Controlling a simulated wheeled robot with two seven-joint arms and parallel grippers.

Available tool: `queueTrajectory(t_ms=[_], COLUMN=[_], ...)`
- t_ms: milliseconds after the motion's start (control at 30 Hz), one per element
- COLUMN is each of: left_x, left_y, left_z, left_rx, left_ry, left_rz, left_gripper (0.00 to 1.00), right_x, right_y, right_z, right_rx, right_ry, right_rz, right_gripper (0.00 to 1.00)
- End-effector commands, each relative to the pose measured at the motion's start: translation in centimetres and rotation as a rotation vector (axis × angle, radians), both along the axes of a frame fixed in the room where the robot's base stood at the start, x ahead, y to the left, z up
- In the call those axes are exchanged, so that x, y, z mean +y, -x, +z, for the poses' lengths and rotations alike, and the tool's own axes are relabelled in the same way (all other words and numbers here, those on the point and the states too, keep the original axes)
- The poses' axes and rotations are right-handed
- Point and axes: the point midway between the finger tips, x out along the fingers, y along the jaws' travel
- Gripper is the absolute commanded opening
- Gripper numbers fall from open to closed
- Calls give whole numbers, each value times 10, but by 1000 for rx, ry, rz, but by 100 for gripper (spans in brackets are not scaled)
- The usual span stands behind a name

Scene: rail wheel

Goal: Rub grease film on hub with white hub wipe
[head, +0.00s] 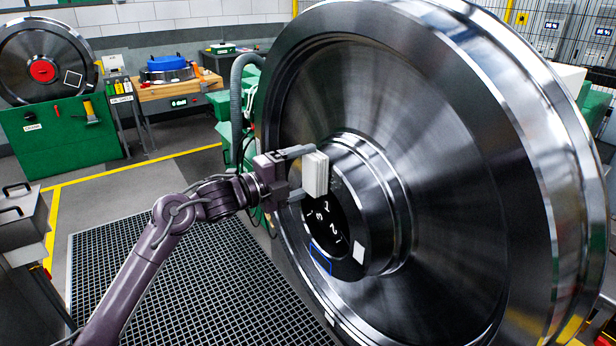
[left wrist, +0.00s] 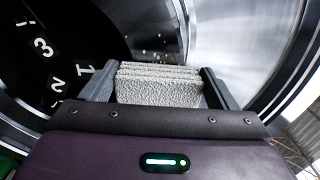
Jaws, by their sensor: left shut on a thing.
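The large steel rail wheel (head: 460,190) stands upright and fills the right of the head view. Its hub (head: 372,190) sticks out toward my left arm around a dark bore with white digits. My left gripper (head: 300,175) is shut on the white hub wipe (head: 315,174), a pale ridged block, in front of the hub's upper left. The wipe (left wrist: 158,85) also shows between both fingers in the left wrist view, close to the hub; I cannot tell if it touches. I cannot clearly make out the grease film. My right gripper is not in view.
A black floor grating (head: 190,285) lies below my left arm. A green stand (head: 65,135) with another wheel is at the back left, beside a wooden bench (head: 180,92). A grey box (head: 22,220) stands at the left edge. The space left of the wheel is open.

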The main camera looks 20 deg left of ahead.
Motion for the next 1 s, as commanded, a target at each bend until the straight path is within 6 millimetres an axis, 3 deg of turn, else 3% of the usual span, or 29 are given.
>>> queueTrajectory(t_ms=[600,1000], left_x=[30,15], left_y=[-27,-17], left_z=[0,-1], left_rx=[0,-1], left_ry=[0,-1], left_rz=[0,-3], left_gripper=[63,63], right_x=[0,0], right_y=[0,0], right_z=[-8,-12], right_rx=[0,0], right_ry=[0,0], right_rz=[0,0], right_gripper=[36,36])
